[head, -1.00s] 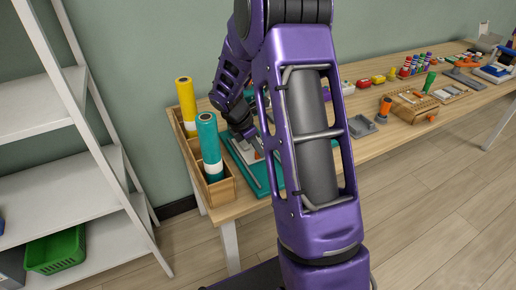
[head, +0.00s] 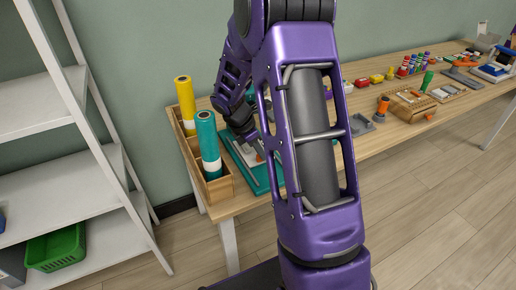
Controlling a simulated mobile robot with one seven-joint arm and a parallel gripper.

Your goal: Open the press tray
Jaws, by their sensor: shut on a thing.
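My gripper (head: 252,138) is at the left end of the workbench, low over a teal board (head: 247,178) with a pale plate and a grey bar on it. My own arm crosses the middle of the view and covers much of this spot. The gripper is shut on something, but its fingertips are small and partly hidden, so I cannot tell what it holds. I cannot make out the press tray for certain; some of the teal device is behind my arm.
A wooden box (head: 222,189) with a yellow roll (head: 186,104) and a teal roll (head: 208,146) stands left of the gripper. Several small tools and blocks lie along the bench (head: 375,146) to the right. A white shelf (head: 85,195) with a green basket (head: 55,248) stands at left.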

